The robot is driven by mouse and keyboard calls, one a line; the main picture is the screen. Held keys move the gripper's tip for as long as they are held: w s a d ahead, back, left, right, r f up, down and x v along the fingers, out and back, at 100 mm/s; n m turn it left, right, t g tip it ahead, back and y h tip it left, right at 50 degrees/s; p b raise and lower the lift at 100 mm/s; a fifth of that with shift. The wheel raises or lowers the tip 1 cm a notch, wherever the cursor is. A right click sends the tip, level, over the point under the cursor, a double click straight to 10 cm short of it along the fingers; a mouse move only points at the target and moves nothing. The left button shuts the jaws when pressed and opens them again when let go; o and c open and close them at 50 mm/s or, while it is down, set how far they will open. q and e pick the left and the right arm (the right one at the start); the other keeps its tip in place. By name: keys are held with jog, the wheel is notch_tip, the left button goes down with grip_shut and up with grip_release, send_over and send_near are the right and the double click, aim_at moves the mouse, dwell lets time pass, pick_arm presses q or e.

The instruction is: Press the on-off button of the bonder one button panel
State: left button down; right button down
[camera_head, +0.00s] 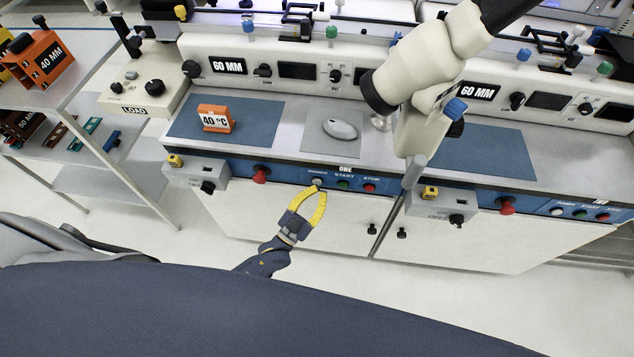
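The bonder one button panel (345,178) is a blue strip on the front of the bench, under the label "ONE". It has a whitish button (317,181) at left, a green button (343,184) under "START" and a red button (369,188) under "STOP". The label over the whitish button is too small to read surely. My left gripper (319,190) has yellow fingers whose tips come together, and it holds nothing visible. Its tips are just below the whitish button in the picture; I cannot tell whether they touch it. My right gripper is out of view.
A red knob (261,174) and a small grey box (197,175) are left of the panel. A beige microscope-like head (425,65) overhangs the bench at right. The panel marked "TWO" (581,211) is farther right. White cabinet doors (300,222) are below.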

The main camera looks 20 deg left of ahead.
pick_arm(q)
jog(key=shift+w+a, duration=0.1)
jog(key=shift+w, duration=0.7)
dwell(1.0)
jog(key=shift+s, duration=0.85)
jog(key=shift+s, duration=0.1)
jog(key=shift+s+d, duration=0.2)
jog(key=shift+s, duration=1)
jog(key=shift+s+d, duration=0.2)
jog(key=shift+s, duration=0.95)
